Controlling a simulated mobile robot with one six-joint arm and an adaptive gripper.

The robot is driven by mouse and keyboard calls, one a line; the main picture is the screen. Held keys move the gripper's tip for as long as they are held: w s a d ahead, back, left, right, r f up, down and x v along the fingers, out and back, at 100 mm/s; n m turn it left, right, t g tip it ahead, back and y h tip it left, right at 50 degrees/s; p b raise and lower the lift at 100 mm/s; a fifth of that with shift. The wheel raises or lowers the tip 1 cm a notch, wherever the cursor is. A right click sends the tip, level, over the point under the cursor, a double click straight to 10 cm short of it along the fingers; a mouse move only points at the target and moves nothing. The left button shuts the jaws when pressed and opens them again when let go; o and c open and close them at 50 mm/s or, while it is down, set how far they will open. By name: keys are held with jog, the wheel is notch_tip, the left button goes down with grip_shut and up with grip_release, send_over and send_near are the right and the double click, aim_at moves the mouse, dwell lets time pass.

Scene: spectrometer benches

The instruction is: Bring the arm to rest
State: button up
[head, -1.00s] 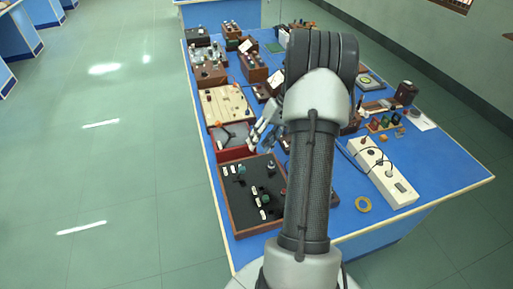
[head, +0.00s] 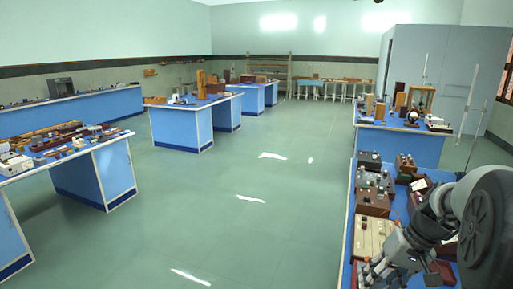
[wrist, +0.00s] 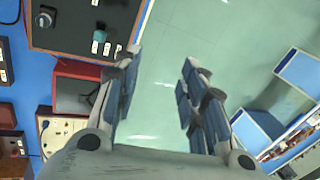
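My arm (head: 475,225) comes in at the lower right of the head view, folded over the blue bench. My gripper (head: 372,272) hangs at the bench's left edge, by a pale wooden board (head: 371,235). In the wrist view my gripper (wrist: 162,65) has its two fingers wide apart. Only green floor shows between them, so it is open and empty. The left finger overlaps the edge of a dark panel tray (wrist: 80,25) in that view; I cannot tell the gap in height. A red tray (wrist: 75,88) lies beside that finger.
The blue bench (head: 343,245) under my arm carries brown instrument boxes (head: 372,203). Another bench (head: 400,130) stands beyond it. Blue benches stand at the left (head: 110,170) and centre (head: 180,128). Open green floor (head: 240,215) lies between.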

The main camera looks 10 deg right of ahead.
jog(key=s+a+r+n+h, duration=0.1)
jog(key=s+a+r, duration=0.25)
jog(key=a, duration=0.45)
jog(key=s+a+r+n+h, duration=0.1)
jog(key=s+a+r, duration=0.2)
jog(key=a+r, duration=0.3)
jog(key=s+a+f+n+t+h, duration=0.1)
jog(key=s+a+f+n+t, duration=0.1)
jog(key=s+a, duration=0.6)
jog(key=s, duration=0.2)
jog(key=shift+s+a+t, duration=0.3)
jog(key=shift+a, duration=0.05)
